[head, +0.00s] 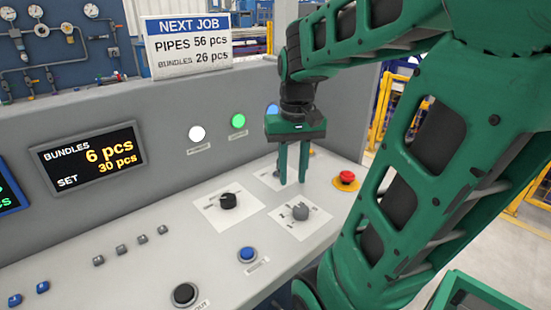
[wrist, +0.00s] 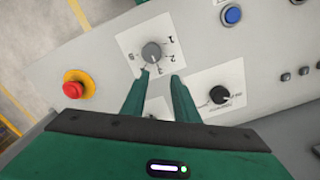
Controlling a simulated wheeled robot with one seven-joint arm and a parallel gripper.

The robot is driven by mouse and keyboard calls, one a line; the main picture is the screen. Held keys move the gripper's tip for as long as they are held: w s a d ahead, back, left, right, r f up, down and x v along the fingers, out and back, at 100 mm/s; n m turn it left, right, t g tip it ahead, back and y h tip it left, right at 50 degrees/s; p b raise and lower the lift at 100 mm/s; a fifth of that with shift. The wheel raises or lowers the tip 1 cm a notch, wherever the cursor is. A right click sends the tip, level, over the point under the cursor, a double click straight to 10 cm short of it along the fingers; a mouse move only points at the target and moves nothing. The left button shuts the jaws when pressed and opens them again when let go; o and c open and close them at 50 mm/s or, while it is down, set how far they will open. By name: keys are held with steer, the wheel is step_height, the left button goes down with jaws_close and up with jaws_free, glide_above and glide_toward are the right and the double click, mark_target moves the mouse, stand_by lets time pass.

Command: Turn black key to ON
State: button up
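The black key (head: 229,201) is a round black switch on a white label plate (head: 213,217) on the grey console. In the wrist view the black key (wrist: 219,95) lies to the right of my fingers, with small labels on its plate that I cannot read surely. My gripper (head: 292,183) has green fingers pointing down, parted and with nothing between them. In the head view it is right of the black key and above the panel, apart from it. In the wrist view the fingertips of my gripper (wrist: 162,76) are just below the grey numbered knob.
A grey knob (head: 300,212) sits on its own plate right of the black key. A red emergency button (head: 346,177) stands at the right, a blue button (head: 248,254) in front. Another white plate is partly hidden behind my fingers. A display (head: 88,157) is on the upright panel.

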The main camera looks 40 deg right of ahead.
steer(key=w+d+r, duration=0.2)
steer(key=w+d, duration=0.3)
steer(key=w, duration=0.2)
steer(key=w+d+r, duration=0.3)
steer(key=w+d, duration=0.1)
steer(key=w, duration=0.3)
steer(key=f, duration=1.1)
steer(key=shift+d, duration=0.25)
steer(key=shift+r, duration=0.1)
jaws_close()
